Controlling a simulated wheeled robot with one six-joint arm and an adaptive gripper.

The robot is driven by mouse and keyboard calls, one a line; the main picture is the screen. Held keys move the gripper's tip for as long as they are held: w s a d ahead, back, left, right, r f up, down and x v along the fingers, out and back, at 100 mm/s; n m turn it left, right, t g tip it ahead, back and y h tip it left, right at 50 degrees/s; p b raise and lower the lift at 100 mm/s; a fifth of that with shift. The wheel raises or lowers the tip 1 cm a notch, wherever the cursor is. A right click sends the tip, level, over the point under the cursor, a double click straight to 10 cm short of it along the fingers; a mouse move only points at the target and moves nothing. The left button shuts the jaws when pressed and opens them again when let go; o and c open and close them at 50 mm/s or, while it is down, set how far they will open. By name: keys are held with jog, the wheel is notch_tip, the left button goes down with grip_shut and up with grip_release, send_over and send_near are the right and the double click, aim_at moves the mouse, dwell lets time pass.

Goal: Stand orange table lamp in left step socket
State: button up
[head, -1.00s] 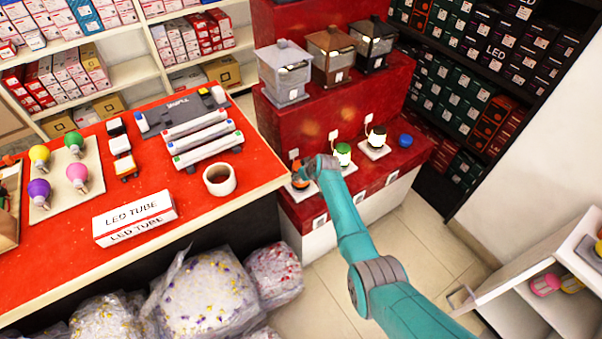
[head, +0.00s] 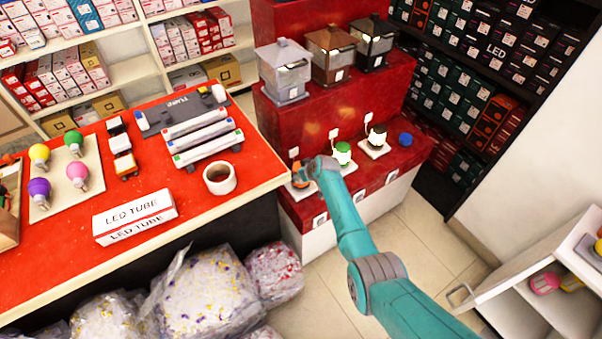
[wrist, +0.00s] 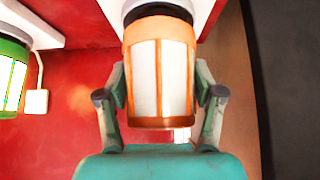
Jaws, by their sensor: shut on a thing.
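The orange table lamp (head: 300,174) is at the left end of the lower red step, over the left white socket plate (head: 299,190). In the wrist view the lamp (wrist: 160,70) fills the middle, with orange ribs around a pale shade. My gripper (head: 312,168) has one finger on each side of the lamp, shut on it; both fingers also show in the wrist view (wrist: 161,100). The lamp's foot points to the white plate at the top of the wrist view (wrist: 205,12). I cannot tell whether the foot is fully seated.
A green lamp (head: 342,153) and a black lamp (head: 377,137) stand on white plates to the right, with a blue round thing (head: 405,139) beyond. Several lanterns (head: 285,70) stand on the upper step. The red counter (head: 258,170) with a mug (head: 219,179) is close on the left.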

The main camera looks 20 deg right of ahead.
jog(key=shift+f, duration=0.25)
jog(key=o, duration=1.4)
jog(key=v, duration=1.2)
jog(key=shift+f, duration=0.1)
